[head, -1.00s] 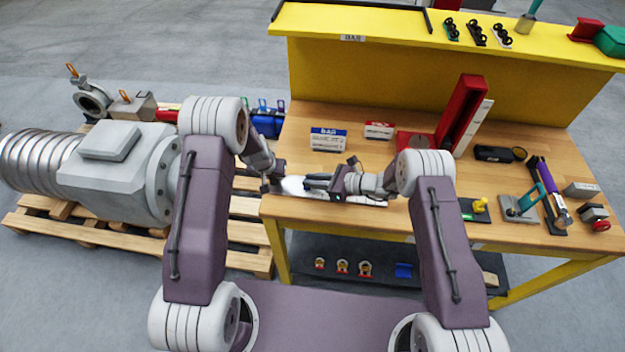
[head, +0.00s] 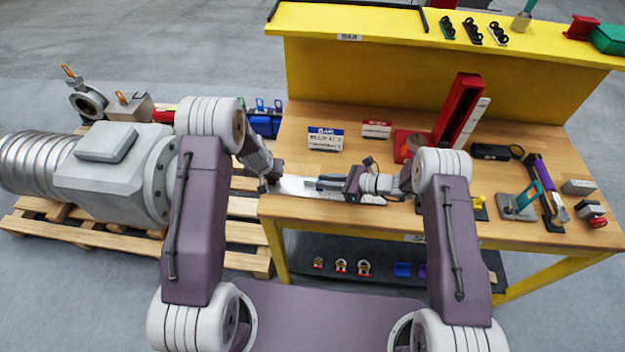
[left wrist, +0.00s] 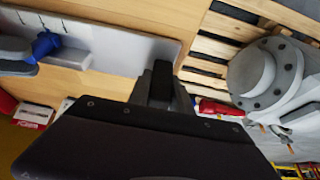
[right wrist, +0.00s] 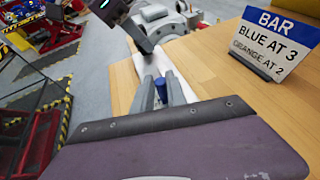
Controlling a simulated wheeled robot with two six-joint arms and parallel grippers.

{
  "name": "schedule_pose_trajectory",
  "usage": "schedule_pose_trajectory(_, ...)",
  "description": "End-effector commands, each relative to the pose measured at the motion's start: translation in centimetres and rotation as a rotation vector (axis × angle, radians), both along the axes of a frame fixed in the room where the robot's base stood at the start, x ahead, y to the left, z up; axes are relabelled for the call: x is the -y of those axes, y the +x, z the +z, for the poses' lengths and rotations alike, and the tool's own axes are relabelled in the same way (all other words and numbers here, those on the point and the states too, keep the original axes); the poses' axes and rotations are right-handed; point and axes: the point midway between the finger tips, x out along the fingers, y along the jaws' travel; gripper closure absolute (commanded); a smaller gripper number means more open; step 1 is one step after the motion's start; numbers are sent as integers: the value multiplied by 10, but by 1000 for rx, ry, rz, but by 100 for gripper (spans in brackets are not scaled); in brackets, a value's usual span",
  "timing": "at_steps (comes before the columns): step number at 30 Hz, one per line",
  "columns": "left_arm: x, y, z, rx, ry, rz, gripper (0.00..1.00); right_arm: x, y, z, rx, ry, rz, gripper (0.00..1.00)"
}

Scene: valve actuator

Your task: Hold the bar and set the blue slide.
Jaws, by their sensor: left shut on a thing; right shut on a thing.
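The pale metal bar (head: 295,186) lies along the table's front edge; it also shows with scale marks in the left wrist view (left wrist: 110,42). My left gripper (head: 270,184) is shut on the bar's left end. My right gripper (head: 316,183) is shut on the blue slide, whose blue knob (right wrist: 160,88) shows between the fingers in the right wrist view. The slide also shows on the bar in the left wrist view (left wrist: 46,44). The mark at the slide cannot be read. I cannot make out an orange slide; my right gripper covers part of the bar.
A sign (right wrist: 272,43) reads "BAR, BLUE AT 3, ORANGE AT 2". Behind the bar stand a second small sign (head: 376,129) and a red bracket (head: 458,112). Tools lie at the table's right. A pallet with a large grey machine (head: 110,170) stands at the left.

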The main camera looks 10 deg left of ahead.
Motion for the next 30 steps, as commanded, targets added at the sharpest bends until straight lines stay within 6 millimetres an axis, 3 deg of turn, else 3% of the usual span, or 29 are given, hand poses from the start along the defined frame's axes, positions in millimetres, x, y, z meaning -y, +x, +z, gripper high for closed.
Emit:
schedule_pose_trajectory(3, 0, -1, -2, -4, 0, -1, 100, 24, 3, 0, 2, -1, -9, 100)
schedule_pose_trajectory(6, 0, -1, -2, -4, 0, -1, 100, 34, 2, 0, 2, 0, -7, 100)
schedule_pose_trajectory(16, 0, -2, -2, -5, 0, -1, 100, 36, 1, 0, 1, 0, -4, 100)
schedule_pose_trajectory(17, 0, -2, -2, -5, 1, -2, 100, 36, 1, 0, 1, 0, -4, 74)
schedule_pose_trajectory(18, 0, -2, -2, -5, 1, -2, 100, 36, 1, 0, 1, 0, -4, 63)
schedule_pose_trajectory(30, 0, -2, -2, -6, 0, -2, 100, 43, -1, 3, 0, -1, -4, 61)
